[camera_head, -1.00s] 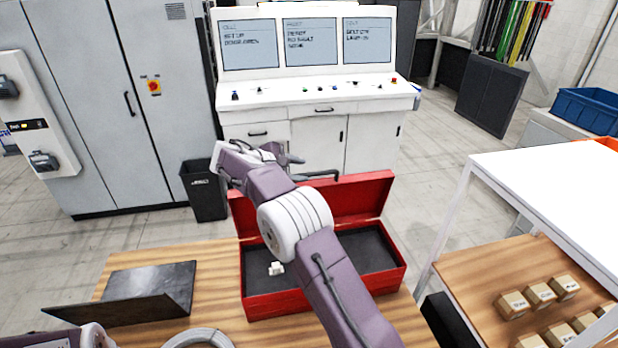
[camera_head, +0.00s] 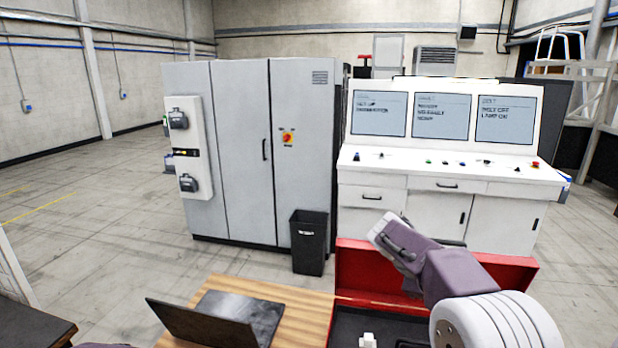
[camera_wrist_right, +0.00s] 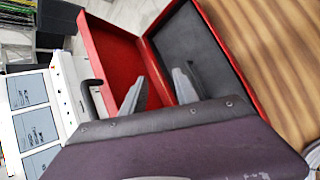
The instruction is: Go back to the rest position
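My right arm reaches in from the lower right in the head view, over the open red toolbox (camera_head: 372,268). Its wrist end hangs in front of the white console. In the right wrist view my right gripper (camera_wrist_right: 160,82) shows two grey fingers apart with nothing between them. The red toolbox (camera_wrist_right: 112,48) lies beyond the fingers there. Of my left arm only a dark sliver shows at the bottom edge of the head view; its gripper is out of view.
A small white piece (camera_head: 368,340) lies in the toolbox. A black bin (camera_head: 308,245), a grey cabinet (camera_head: 240,150) and a white console (camera_head: 440,195) stand behind. Open floor lies left.

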